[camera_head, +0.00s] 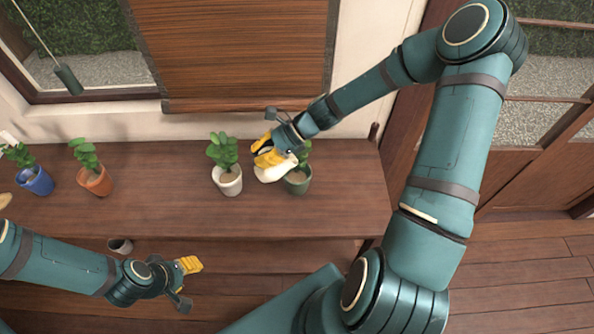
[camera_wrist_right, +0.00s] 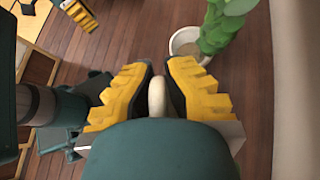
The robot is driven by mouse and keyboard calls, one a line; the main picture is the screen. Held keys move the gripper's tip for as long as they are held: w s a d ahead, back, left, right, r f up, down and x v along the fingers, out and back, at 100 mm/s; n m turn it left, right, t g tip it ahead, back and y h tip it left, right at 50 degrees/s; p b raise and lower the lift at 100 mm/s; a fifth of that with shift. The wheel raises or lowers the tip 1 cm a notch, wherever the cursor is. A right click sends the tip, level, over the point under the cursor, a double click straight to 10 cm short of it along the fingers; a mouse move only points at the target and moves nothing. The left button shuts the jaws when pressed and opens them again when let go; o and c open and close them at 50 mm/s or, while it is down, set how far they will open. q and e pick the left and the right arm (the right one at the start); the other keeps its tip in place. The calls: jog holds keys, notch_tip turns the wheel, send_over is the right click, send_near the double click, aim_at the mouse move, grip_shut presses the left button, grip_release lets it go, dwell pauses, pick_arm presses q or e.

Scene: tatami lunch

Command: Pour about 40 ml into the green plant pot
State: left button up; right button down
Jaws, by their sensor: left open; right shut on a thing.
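The green plant pot (camera_head: 297,186) stands on the wooden bench, its plant partly hidden behind my right gripper (camera_head: 268,153). That gripper is shut on a cream vessel (camera_head: 272,174), which it holds right beside the green pot, at its upper left in the head view. In the right wrist view, the yellow fingers (camera_wrist_right: 157,88) close around the vessel's cream handle (camera_wrist_right: 157,98). I cannot tell the vessel's tilt, and no stream of water shows. My left gripper (camera_head: 192,282) is open and empty, low and in front of the bench.
A white pot (camera_head: 229,187) with a plant stands just left of the vessel. An orange pot (camera_head: 97,184) and a blue pot (camera_head: 37,184) stand further left. A small grey cup (camera_head: 120,247) is near the bench's front edge. The bench's right end is clear.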

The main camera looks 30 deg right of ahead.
jog(key=shift+w+a, duration=0.15)
jog(key=shift+a, duration=0.25)
jog(key=shift+w+a+y+b, duration=0.1)
jog(key=shift+a+y+b, duration=0.1)
jog(key=shift+y+b, duration=0.3)
dwell(0.8)
jog(key=shift+d+r+y, duration=0.15)
jog(key=shift+r+y, duration=0.05)
jog(key=shift+y, duration=0.1)
dwell(2.1)
jog(key=shift+a, duration=0.2)
jog(key=shift+w+a+f+g+h+p, duration=0.1)
jog(key=shift+a+f+g+h+p, duration=0.2)
jog(key=shift+h+p, duration=0.95)
jog(key=shift+w+a+f+g+h+p, duration=0.15)
jog(key=shift+a+h+p, duration=0.2)
jog(key=shift+h+p, duration=0.95)
jog(key=shift+a+f+g+h+p, duration=0.3)
jog(key=shift+h+p, duration=0.35)
jog(key=shift+p, duration=1.2)
